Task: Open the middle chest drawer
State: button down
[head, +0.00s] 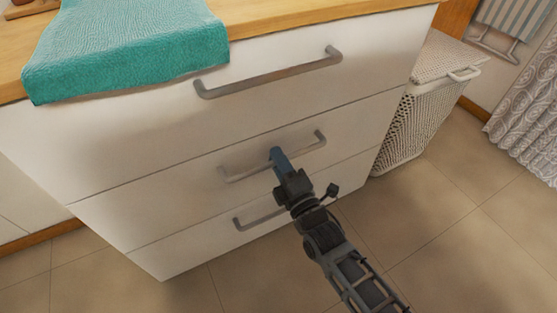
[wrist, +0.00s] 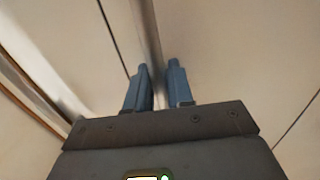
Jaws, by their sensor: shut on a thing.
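The white chest has three drawers, each with a grey bar handle. The middle chest drawer (head: 165,195) looks flush with the drawers above and below it. My gripper (head: 277,153) is at the middle part of its handle (head: 308,142). In the wrist view, my gripper's two blue fingers (wrist: 159,68) stand on either side of the handle bar (wrist: 150,35) and are shut on it. My gripper hides a short stretch of the bar in the head view.
The top drawer handle (head: 270,74) is above and the bottom drawer handle (head: 250,219) below. A teal towel (head: 125,45) hangs over the wooden top's edge. A white wicker basket (head: 425,105) stands right of the chest. The tiled floor (head: 440,240) in front is clear.

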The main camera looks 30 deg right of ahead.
jog(key=shift+s, duration=0.15)
jog(key=s+p, duration=0.5)
jog(key=s, duration=2.2)
jog(key=shift+s+p, duration=0.15)
jog(key=shift+p, duration=0.15)
jog(key=c, duration=1.2)
grip_release()
jog(key=shift+o, duration=0.2)
jog(key=s+f, duration=0.1)
jog(key=s, duration=0.6)
jog(key=shift+s+f, duration=0.3)
